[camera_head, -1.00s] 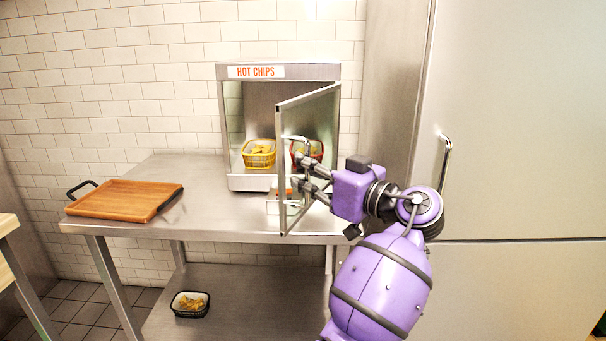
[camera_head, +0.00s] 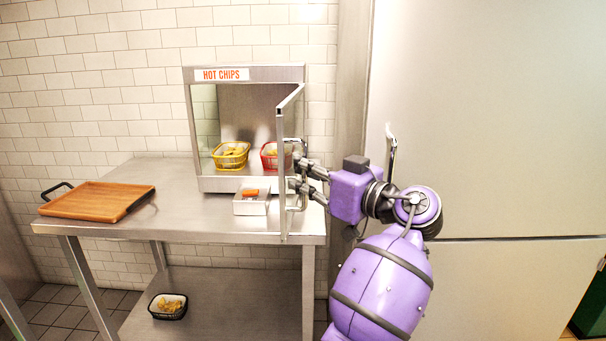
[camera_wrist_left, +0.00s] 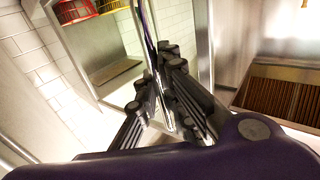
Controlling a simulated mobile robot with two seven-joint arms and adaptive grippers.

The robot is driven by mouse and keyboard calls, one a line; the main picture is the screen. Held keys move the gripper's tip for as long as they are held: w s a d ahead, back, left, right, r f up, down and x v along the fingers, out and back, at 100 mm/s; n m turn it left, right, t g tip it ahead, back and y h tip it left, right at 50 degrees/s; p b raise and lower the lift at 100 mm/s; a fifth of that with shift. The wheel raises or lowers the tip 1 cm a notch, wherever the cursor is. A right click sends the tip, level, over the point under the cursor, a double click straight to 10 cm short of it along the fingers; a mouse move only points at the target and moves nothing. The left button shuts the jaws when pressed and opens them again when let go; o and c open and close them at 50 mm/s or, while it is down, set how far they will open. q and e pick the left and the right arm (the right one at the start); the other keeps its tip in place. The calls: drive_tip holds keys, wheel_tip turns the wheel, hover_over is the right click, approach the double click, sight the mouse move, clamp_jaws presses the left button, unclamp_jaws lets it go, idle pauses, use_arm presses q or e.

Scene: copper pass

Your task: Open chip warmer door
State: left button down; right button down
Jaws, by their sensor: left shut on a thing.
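The chip warmer (camera_head: 248,73) is a metal cabinet marked HOT CHIPS on the steel table. Its framed glass door (camera_head: 282,180) stands open on the right side, swung out toward me and seen nearly edge-on. My left gripper (camera_head: 297,172) is at the door's right face, shut on the door handle (camera_head: 300,206). The fingers partly hide the handle. In the left wrist view the dark fingers (camera_wrist_left: 165,100) close around a thin bar. A yellow basket (camera_head: 230,160) and a red basket (camera_head: 269,161) of chips sit inside the warmer. My right gripper is out of view.
A small metal box (camera_head: 251,208) with an orange top stands before the warmer, left of the door. A wooden board (camera_head: 97,201) lies on the table's left part. A dark basket (camera_head: 168,306) is on the lower shelf. A tall steel cabinet (camera_head: 480,130) stands right.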

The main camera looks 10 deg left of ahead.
use_arm(q)
drive_tip(key=shift+f, duration=0.3)
drive_tip(key=c, duration=2.2)
unclamp_jaws()
drive_tip(key=shift+s, duration=0.1)
drive_tip(key=shift+o, duration=0.4)
drive_tip(key=shift+s+d+r, duration=0.1)
drive_tip(key=shift+r, duration=0.15)
drive_tip(key=v, duration=1.2)
